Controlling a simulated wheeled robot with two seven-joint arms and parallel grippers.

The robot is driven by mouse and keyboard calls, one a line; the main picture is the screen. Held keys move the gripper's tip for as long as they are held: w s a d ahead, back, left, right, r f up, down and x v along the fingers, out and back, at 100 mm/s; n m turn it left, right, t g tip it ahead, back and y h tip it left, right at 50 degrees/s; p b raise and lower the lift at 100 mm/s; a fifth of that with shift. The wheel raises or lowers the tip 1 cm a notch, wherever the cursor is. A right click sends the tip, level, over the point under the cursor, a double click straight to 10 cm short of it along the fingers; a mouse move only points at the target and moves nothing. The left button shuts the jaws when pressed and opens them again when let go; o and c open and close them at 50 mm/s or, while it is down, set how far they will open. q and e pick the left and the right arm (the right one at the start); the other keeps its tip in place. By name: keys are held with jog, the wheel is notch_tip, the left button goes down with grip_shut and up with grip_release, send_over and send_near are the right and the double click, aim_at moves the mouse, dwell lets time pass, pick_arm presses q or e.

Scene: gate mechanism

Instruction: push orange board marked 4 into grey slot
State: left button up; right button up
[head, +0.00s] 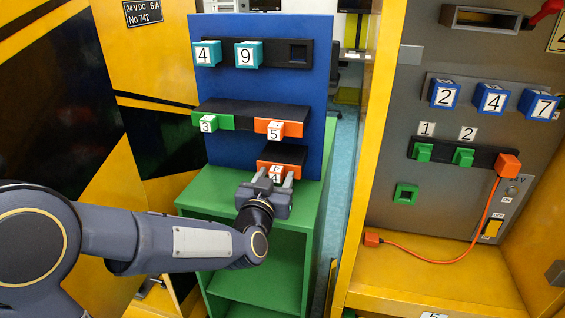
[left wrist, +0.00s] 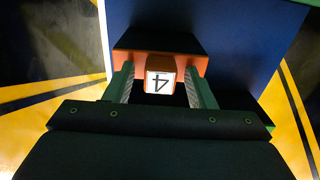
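The orange board marked 4 (head: 278,167) is at the front of the lowest dark slot block (head: 287,152) on the blue panel. In the left wrist view, the board (left wrist: 190,62) has a protruding block with a white face and an upside-down 4. The dark slot block (left wrist: 160,40) is behind it. My left gripper (head: 273,177) is at the board. In the left wrist view, its two fingers (left wrist: 160,88) are open, one on each side of the numbered block, with a small gap at each side. How deep the board sits is hard to tell. My right gripper is not in view.
The blue panel (head: 265,100) stands on a green cabinet (head: 312,215). Above are an orange board marked 5 (head: 290,129), a green board marked 3 (head: 200,123) and teal blocks marked 4 (head: 207,54) and 9 (head: 248,55). A grey control panel (head: 410,170) is at right.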

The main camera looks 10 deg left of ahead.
pick_arm(q)
jog(key=c, duration=0.9)
jog(key=shift+s, duration=0.35)
jog(key=shift+s+a, duration=0.1)
jog(key=shift+s, duration=2.4)
jog(key=shift+s+a+p, duration=0.15)
jog(key=shift+s+p, duration=0.65)
jog(key=shift+s, duration=3.05)
